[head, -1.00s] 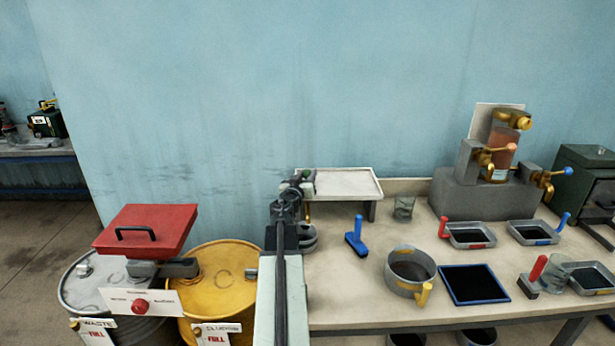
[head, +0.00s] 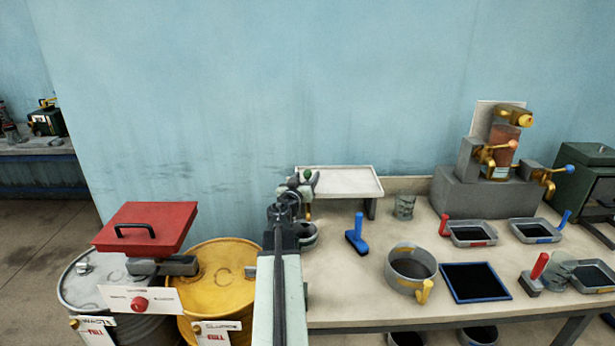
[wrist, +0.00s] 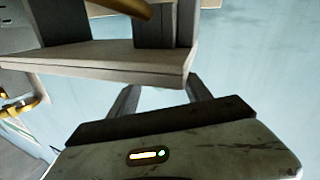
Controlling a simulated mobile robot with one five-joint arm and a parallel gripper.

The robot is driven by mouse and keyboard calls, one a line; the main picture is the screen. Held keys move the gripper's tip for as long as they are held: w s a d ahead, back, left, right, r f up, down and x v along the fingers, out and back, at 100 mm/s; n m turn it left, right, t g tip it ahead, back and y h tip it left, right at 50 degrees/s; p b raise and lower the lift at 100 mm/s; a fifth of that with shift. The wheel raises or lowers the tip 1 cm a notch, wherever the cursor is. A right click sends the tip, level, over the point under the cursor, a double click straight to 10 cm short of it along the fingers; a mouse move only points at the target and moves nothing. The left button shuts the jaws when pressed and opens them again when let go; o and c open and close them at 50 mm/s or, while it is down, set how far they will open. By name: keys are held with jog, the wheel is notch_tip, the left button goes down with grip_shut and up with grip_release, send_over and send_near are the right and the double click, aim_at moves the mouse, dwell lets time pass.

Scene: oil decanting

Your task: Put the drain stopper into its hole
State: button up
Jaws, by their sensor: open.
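My gripper (head: 304,181) is at the end of my raised arm, at the left end of the workbench, in front of the raised white tray (head: 345,181). It is open, and I see nothing held in it. A small brass part (head: 308,212) shows just below the gripper in the head view. I cannot make out for certain which thing is the drain stopper, nor its hole. A grey round vessel (head: 308,236) is partly hidden behind my arm.
A blue-handled tool (head: 357,236), a grey pot (head: 410,270) and a blue-rimmed tray (head: 475,283) stand on the bench. Small pans and a grey machine (head: 485,190) are to the right. Drums, one yellow (head: 222,280), and a red lid (head: 145,227) stand left.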

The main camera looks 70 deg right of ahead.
jog(key=a, duration=0.5)
jog(key=shift+s+a, duration=0.2)
jog(key=shift+a, duration=0.2)
